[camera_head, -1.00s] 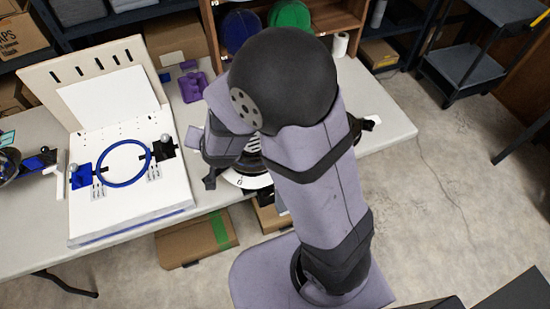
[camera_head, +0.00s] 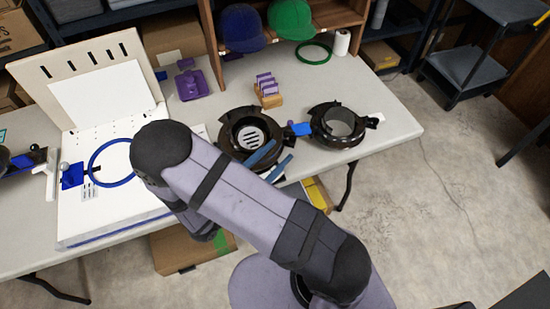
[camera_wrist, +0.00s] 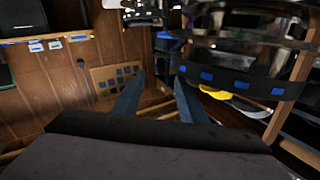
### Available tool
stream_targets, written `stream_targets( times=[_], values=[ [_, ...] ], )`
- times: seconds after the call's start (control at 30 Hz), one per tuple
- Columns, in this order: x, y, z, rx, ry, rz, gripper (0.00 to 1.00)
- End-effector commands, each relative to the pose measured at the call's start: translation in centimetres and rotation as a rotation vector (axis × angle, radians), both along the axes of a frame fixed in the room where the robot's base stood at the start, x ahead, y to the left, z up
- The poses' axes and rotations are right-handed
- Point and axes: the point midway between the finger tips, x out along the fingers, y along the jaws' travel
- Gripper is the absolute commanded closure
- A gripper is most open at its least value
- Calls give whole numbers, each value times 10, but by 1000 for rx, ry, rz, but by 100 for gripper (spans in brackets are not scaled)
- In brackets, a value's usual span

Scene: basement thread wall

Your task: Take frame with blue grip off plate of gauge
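A blue ring frame (camera_head: 110,163) with a blue grip (camera_head: 71,176) on its left lies on the white plate (camera_head: 85,222) of the board at left. My arm hides its right side. Another blue grip (camera_head: 301,129) sits between two dark round holders: one with a slotted silver plate (camera_head: 249,136), and an open dark ring (camera_head: 338,125) at right. My gripper (camera_head: 283,150) is open and empty, its blue-grey fingers at the front edge of the slotted holder. The wrist view shows the spread fingers (camera_wrist: 158,78) with nothing between them.
A purple stand (camera_head: 190,84) and a wooden block with purple pieces (camera_head: 267,90) stand behind. A blue cap (camera_head: 242,28), green cap (camera_head: 290,18) and green ring (camera_head: 314,53) are at the back. A dark band with blue squares (camera_wrist: 240,82) is close right in the wrist view.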

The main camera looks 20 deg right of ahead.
Motion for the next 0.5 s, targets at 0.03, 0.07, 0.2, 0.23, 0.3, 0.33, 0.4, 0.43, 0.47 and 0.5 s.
stream_targets(
  times=[0.03, 0.07, 0.2, 0.23, 0.3, 0.33, 0.4, 0.43, 0.47, 0.5],
  values=[
    [-1, -1, 0, -3, 2, -5, 62],
    [-1, -1, 0, -4, 2, -7, 62],
    [1, -4, 1, -3, 2, -5, 62],
    [2, -6, 1, -3, 2, -6, 62],
    [4, -11, 1, -2, 1, -8, 62],
    [5, -13, 2, -2, 1, -7, 62],
    [9, -21, 2, -3, 2, -8, 62],
    [10, -24, 2, -2, 3, -8, 62],
    [12, -28, 2, -2, 2, -9, 62],
    [15, -32, 2, -3, 2, -8, 62]
  ],
)
